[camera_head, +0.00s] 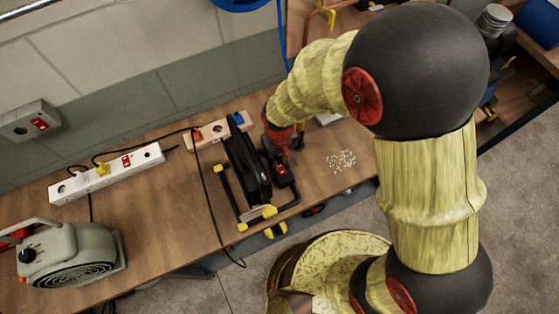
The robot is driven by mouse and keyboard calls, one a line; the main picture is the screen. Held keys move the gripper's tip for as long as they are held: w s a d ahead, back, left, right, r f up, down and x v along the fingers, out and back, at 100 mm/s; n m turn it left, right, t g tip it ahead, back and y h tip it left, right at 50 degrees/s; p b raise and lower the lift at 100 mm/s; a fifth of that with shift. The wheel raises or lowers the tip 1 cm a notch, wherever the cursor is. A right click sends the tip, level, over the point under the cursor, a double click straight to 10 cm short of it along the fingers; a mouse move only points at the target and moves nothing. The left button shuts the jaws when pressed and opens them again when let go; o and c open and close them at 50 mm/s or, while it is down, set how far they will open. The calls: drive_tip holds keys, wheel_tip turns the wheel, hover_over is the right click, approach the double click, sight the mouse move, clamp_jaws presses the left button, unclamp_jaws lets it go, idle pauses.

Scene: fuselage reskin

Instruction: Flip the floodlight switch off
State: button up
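The floodlight (243,160) stands on the wooden bench, a black panel tilted in a black frame with yellow feet and caps. A small red part (282,171) shows on a dark block just right of the panel; it may be the floodlight's switch, but it is too small to tell its position. My gripper (280,158) points down right beside the floodlight's right side, close to this red part. Its fingers are dark, small and partly merged with the floodlight's dark parts, so I cannot tell their opening or whether they touch anything.
A white power strip (142,160) with a red switch and yellow plug lies on the bench (160,210). A grey fan heater (68,252) stands at left. A wall box (30,120) has a red switch. White bits (341,160) lie right of my gripper. A black cable hangs over the bench.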

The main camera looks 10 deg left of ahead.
clamp_jaws()
drive_tip(key=shift+s+d+t+y+b, duration=0.2)
drive_tip(key=shift+t+y+b, duration=0.4)
drive_tip(key=shift+t+b, duration=0.45)
drive_tip(key=shift+s+r+t+b, duration=0.15)
drive_tip(key=shift+t+b, duration=0.1)
drive_tip(key=shift+b, duration=0.25)
drive_tip(key=shift+o, duration=2.2)
unclamp_jaws()
